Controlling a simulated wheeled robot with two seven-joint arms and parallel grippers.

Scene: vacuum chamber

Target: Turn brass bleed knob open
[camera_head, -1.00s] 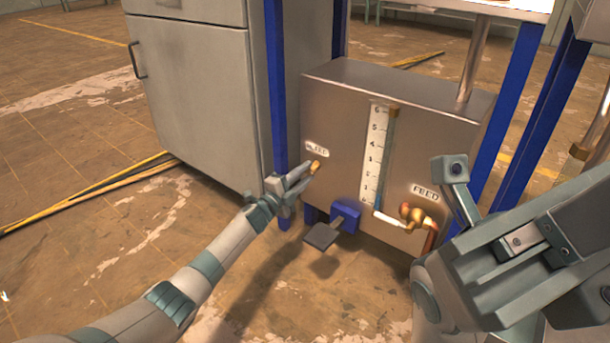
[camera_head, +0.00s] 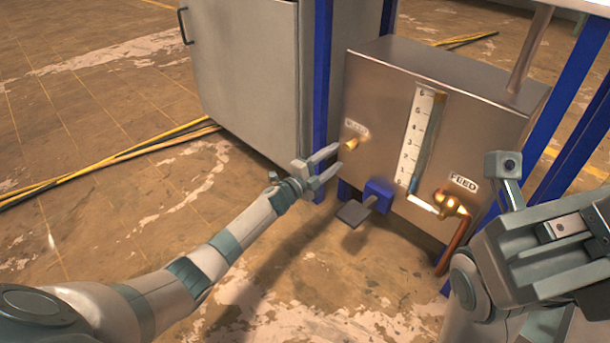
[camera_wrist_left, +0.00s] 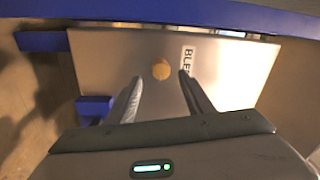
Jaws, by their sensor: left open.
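The brass bleed knob (camera_head: 350,144) sticks out of the front of a metal box (camera_head: 385,120), just below a small white label. My left gripper (camera_head: 338,159) is open and empty, its fingertips a short way in front of and below the knob. In the left wrist view the knob (camera_wrist_left: 161,69) shows as a round brass disc ahead of the gap between the two fingers (camera_wrist_left: 161,80). The label there (camera_wrist_left: 187,62) reads "BLE", partly hidden by a finger. My right arm fills the right side of the head view, and the state of its gripper is unclear.
A sight gauge (camera_head: 418,140) and a brass FEED valve (camera_head: 450,203) with a copper pipe are right of the knob. A blue bracket with a dark pedal (camera_head: 354,213) sits below. A blue post (camera_head: 321,90) and grey cabinet (camera_head: 245,75) stand left.

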